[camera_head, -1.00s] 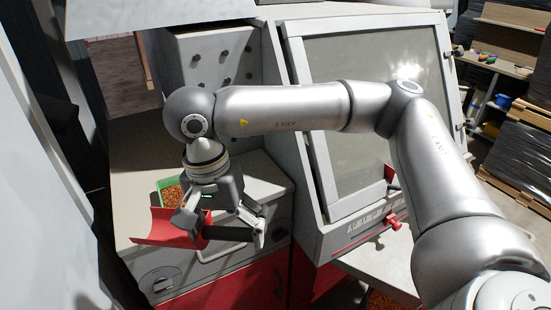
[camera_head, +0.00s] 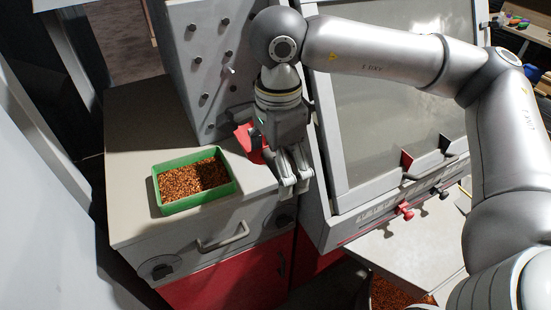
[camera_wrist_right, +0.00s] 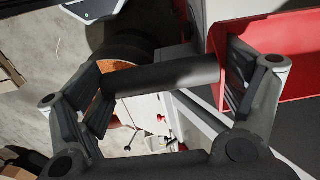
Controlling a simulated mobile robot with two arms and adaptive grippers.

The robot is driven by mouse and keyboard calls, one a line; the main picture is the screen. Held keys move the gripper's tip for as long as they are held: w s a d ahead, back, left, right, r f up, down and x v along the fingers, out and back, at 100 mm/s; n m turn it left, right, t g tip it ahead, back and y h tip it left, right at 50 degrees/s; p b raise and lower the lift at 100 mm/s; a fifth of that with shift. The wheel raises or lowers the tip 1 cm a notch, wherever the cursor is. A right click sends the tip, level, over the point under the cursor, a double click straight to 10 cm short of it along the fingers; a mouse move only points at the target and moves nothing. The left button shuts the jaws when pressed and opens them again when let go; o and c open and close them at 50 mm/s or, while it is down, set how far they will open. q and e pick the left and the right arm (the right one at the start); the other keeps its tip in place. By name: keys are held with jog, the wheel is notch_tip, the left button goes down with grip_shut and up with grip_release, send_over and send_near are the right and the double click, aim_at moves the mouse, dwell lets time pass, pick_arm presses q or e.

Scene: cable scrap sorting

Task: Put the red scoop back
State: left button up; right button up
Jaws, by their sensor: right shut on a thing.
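The red scoop (camera_head: 249,142) is held above the grey cabinet, close to the metal panel with pegs. In the head view most of it is hidden behind my right gripper (camera_head: 291,183). In the right wrist view its red pan (camera_wrist_right: 288,62) is at the right and its black handle (camera_wrist_right: 165,77) lies across the jaws. My right gripper (camera_wrist_right: 168,92) is shut on the scoop by this handle. My left gripper is in neither view.
A green tray (camera_head: 162,206) of copper-coloured granules stands on the cabinet top (camera_head: 130,172). The pegged panel (camera_head: 207,75) rises behind. The windowed machine (camera_head: 380,95) stands to the right, with red and black knobs in front. The cabinet's left part is clear.

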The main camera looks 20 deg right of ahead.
jog(key=w+d+f+p, duration=0.3)
jog(key=w+f, duration=0.4)
jog(key=f, duration=0.3)
jog(key=shift+w+d+f+p, duration=0.25)
jog(key=shift+w+d+p, duration=0.1)
jog(key=shift+p, duration=0.45)
jog(key=shift+f+b, duration=0.2)
jog(key=shift+b, duration=0.1)
jog(key=o, duration=1.1)
jog(key=shift+r, duration=0.1)
